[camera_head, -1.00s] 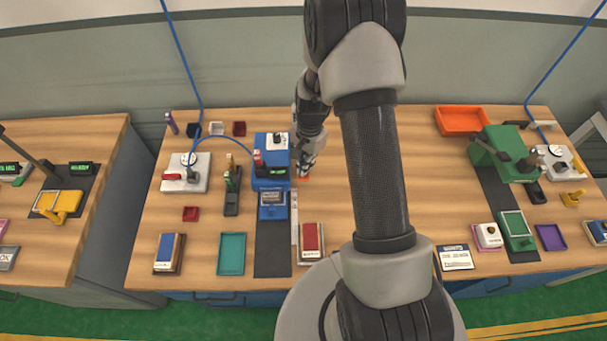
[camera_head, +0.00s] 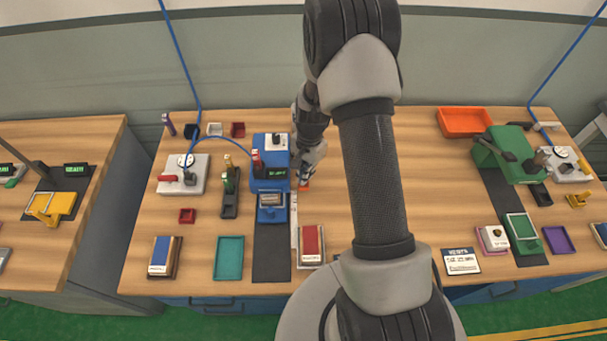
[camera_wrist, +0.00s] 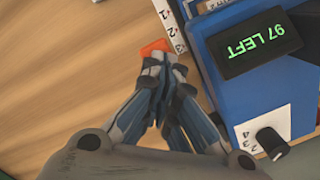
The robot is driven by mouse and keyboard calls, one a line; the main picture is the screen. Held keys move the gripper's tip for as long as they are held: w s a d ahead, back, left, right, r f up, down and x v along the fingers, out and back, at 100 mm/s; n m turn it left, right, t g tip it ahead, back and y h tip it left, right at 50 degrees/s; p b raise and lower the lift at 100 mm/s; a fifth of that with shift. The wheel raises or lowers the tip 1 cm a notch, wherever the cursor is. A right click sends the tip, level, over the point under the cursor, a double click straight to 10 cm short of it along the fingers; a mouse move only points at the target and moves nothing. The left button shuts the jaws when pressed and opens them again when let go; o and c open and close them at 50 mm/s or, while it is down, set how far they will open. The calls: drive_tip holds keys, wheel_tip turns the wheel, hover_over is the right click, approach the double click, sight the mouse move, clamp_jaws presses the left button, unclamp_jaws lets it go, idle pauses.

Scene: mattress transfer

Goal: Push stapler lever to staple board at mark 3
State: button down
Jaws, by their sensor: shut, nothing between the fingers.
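My gripper (camera_head: 303,180) is shut and empty at the right side of the blue stapling machine (camera_head: 266,181). In the wrist view its fingertips (camera_wrist: 155,68) are together, touching or just over an orange piece (camera_wrist: 154,47). That piece sits beside a white strip with numbered marks (camera_wrist: 171,25); the 3 is nearest to it. The orange piece also shows in the head view (camera_head: 304,187). The machine's display (camera_wrist: 254,42) reads 97 LEFT, with a black knob (camera_wrist: 271,142) below it. A red-topped lever (camera_head: 257,157) stands at its left. A small blue carriage (camera_head: 271,212) lies in front.
A black stand with a green part (camera_head: 230,190) and a teal tray (camera_head: 230,258) are left of the machine. A red-and-white block (camera_head: 312,245) lies front right. My arm hides part of the table's middle; bare wood shows right of it.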

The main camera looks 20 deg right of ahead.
drive_tip(key=d, duration=0.1)
drive_tip(key=w+d+r, duration=0.1)
drive_tip(key=shift+w+d, duration=0.2)
drive_tip(key=shift+d, duration=0.15)
wheel_tip(320, 180, up, 12)
drive_tip(key=d, duration=0.1)
drive_tip(key=shift+w, duration=0.25)
idle(0.7)
